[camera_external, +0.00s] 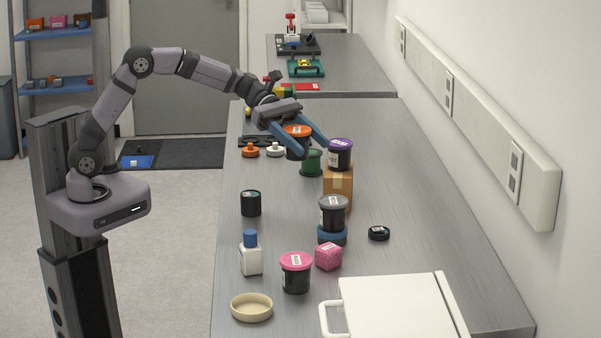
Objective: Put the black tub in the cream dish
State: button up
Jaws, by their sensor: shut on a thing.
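The cream dish (251,309) is a shallow round bowl at the near left corner of the bench, and it looks empty. A small black tub with a black lid (250,204) stands upright near the bench's left edge, farther back than the dish. My gripper (312,147) is at the far part of the bench, with its blue fingers shut on a dark tub with an orange lid (297,133). The fingers partly hide that tub. It appears raised, beside and partly in front of a green tub (311,162).
A purple-lidded tub (340,154) stands on a cardboard box (338,178); a grey-lidded tub (333,213) sits on a blue round piece. A white bottle (250,257), pink-lidded tub (295,272) and pink block (328,256) stand near the dish. The bench's right side is mostly clear.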

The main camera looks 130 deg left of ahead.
jog(key=w+d+m+g+h, duration=0.1)
jog(key=w+d+m+h, duration=0.15)
jog(key=w+d, duration=0.7)
jog(key=w+d+m+g+h, duration=0.1)
jog(key=w+d+m+h, duration=0.15)
jog(key=w+d, duration=0.7)
jog(key=d+m+g+h, duration=0.2)
jog(key=d+m+h, duration=0.1)
jog(key=d, duration=2.2)
jog(key=shift+w+a+f+p, duration=0.15)
jog(key=shift+f+p, duration=0.35)
jog(key=shift+f, duration=3.25)
jog(key=shift+w+d+f+p, duration=0.15)
jog(key=shift+f+p, duration=0.35)
jog(key=shift+f, duration=3.25)
jog(key=shift+a+f, duration=0.1)
jog(key=shift+f, duration=0.15)
jog(key=o, duration=1)
jog(key=shift+o, duration=0.2)
